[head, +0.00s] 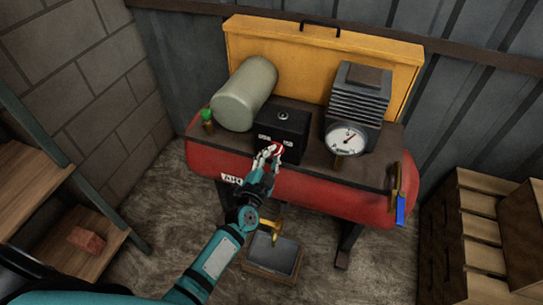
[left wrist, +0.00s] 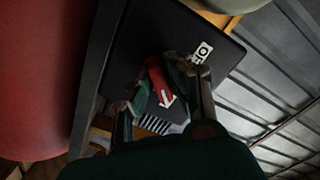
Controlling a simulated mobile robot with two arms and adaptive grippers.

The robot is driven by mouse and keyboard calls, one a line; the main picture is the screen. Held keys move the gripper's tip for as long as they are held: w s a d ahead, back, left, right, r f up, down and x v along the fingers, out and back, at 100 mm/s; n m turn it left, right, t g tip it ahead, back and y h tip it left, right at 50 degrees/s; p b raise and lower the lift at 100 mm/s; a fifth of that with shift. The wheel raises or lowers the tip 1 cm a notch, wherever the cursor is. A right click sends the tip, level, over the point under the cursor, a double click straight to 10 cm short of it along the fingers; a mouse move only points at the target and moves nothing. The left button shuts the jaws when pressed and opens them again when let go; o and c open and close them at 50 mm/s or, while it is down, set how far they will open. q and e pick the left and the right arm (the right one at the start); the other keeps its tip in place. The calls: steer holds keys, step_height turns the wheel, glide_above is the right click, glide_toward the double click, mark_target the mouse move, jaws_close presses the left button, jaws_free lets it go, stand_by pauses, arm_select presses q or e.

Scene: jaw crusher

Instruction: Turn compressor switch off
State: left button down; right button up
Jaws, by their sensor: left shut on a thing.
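The compressor has a red tank (head: 300,188) with a dark top plate. A black switch box (head: 286,122) sits on the plate, and a red knob (head: 278,149) with a white mark is on its front face. My left gripper (head: 271,153) is at the knob, with its fingers shut around it. The fingers partly hide the knob. My right gripper is not in view.
A pressure gauge (head: 346,138) stands right of the box, and a grey-green cylinder (head: 245,93) stands left. A blue-handled lever (head: 401,209) is at the tank's right end. Wooden crates (head: 476,235) stand at right, shelves (head: 30,187) at left. A tray (head: 273,254) lies on the floor.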

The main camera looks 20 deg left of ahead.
arm_select(q)
steer(key=shift+n, duration=0.4)
steer(key=shift+d+n+p, duration=0.1)
steer(key=shift+n+p, duration=0.35)
steer(key=shift+n, duration=0.65)
steer(key=n, duration=0.5)
steer(key=shift+d+f+p, duration=0.1)
steer(key=shift+p, duration=0.2)
steer(key=n, duration=0.9)
steer(key=shift+d+n, duration=0.2)
steer(key=shift+n, duration=0.2)
steer(key=c, duration=1.3)
jaws_free()
